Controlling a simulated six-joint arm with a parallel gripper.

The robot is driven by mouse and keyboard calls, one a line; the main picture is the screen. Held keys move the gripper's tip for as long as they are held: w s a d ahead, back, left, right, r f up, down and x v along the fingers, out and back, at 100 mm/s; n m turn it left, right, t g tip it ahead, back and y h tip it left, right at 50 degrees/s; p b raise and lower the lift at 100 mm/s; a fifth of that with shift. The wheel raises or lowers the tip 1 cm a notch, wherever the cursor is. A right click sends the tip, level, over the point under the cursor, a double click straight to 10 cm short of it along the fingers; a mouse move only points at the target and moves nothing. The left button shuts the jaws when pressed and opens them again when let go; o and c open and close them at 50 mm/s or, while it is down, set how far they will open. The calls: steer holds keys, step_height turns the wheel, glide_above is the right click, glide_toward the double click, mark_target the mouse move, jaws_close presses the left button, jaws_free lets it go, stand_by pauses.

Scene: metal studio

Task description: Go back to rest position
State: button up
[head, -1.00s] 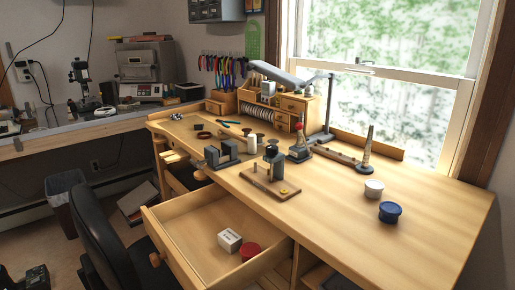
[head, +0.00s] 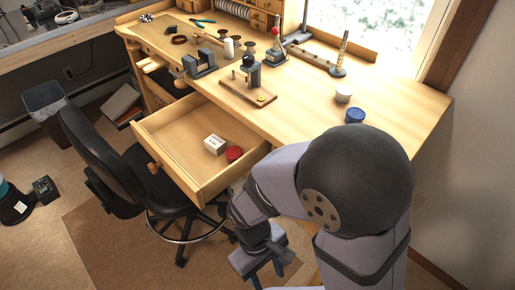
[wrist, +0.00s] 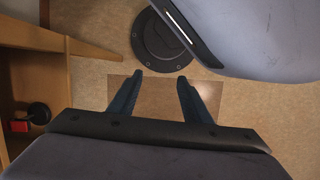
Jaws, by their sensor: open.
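My gripper (head: 266,274) is at the lower middle of the head view, low in front of the workbench (head: 300,108) and below the open drawer (head: 165,130). In the wrist view my gripper (wrist: 160,78) shows two dark fingers spread apart with nothing between them, over the floor. My arm folds across the lower right of the head view and hides part of the bench front. A white box (head: 214,144) and a red round container (head: 234,153) lie in the drawer.
A blue tub (head: 355,116) and a white tub (head: 343,96) stand on the bench near my arm. A black chair (head: 105,150) stands left of the drawer. Wooden bench parts (wrist: 75,42) edge the wrist view's left side. Floor at lower left is mostly free.

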steer(key=w+d+r+m+t+y+p, duration=0.1)
steer(key=w+d+r+m+p, duration=0.2)
steer(key=d+r, duration=0.3)
steer(key=w+d+r+m+t+y+p, duration=0.1)
steer(key=w+d+r+m+p, duration=0.3)
steer(key=r, duration=0.8)
steer(key=shift+w+d+m+t+p, duration=0.3)
steer(key=shift+d+m+p, duration=0.3)
steer(key=shift+d+p, duration=0.65)
